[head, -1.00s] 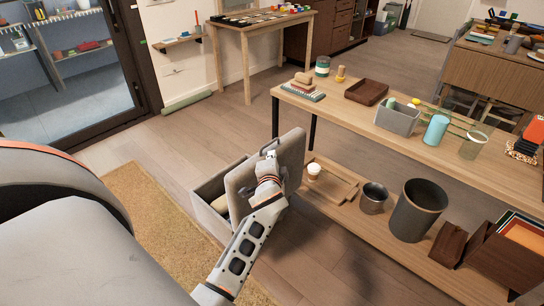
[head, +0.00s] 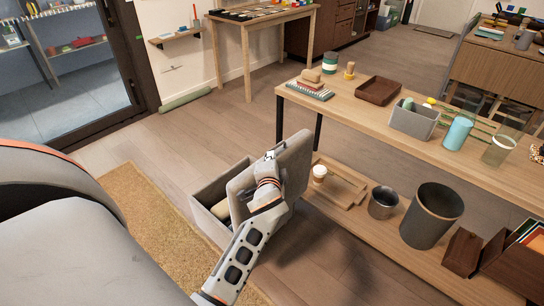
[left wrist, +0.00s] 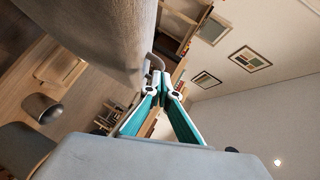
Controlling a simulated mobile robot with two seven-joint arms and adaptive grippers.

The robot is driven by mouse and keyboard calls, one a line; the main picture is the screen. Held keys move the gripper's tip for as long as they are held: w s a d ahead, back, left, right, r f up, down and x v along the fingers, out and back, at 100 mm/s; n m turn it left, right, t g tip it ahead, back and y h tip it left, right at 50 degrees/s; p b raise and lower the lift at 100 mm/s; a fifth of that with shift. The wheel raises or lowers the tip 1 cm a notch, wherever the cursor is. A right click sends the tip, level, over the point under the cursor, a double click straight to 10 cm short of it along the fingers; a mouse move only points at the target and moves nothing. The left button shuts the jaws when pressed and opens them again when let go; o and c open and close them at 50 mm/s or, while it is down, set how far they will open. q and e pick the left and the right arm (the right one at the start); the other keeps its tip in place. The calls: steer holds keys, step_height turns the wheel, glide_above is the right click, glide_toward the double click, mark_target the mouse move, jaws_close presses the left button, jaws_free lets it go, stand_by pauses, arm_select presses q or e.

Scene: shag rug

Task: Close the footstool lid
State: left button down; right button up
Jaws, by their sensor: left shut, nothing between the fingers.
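The footstool is a grey box (head: 203,190) on the floor, left of the long table, with a rounded pale thing inside it. Its padded grey lid (head: 296,160) stands raised, tilted up along the box's right side. My left gripper (head: 268,156) is shut and empty by the upper part of the lid, overlapping it in the head view. In the left wrist view the teal-sided fingers (left wrist: 158,80) meet at their tips, and the lid (left wrist: 105,40) fills the upper left beside them. I cannot tell whether they touch. My right gripper is not in view.
The long wooden table (head: 350,108) stands close to the right of the lid. Its low shelf (head: 345,222) holds a cup, a tray, a pot and a dark bin (head: 430,216). A tan rug (head: 150,220) lies left of the footstool. Floor behind it is clear.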

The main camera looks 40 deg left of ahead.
arm_select(q)
steer(key=shift+a, duration=0.2)
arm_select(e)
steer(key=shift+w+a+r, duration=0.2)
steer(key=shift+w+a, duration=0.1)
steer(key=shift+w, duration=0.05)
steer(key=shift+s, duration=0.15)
arm_select(q)
steer(key=shift+a, duration=0.1)
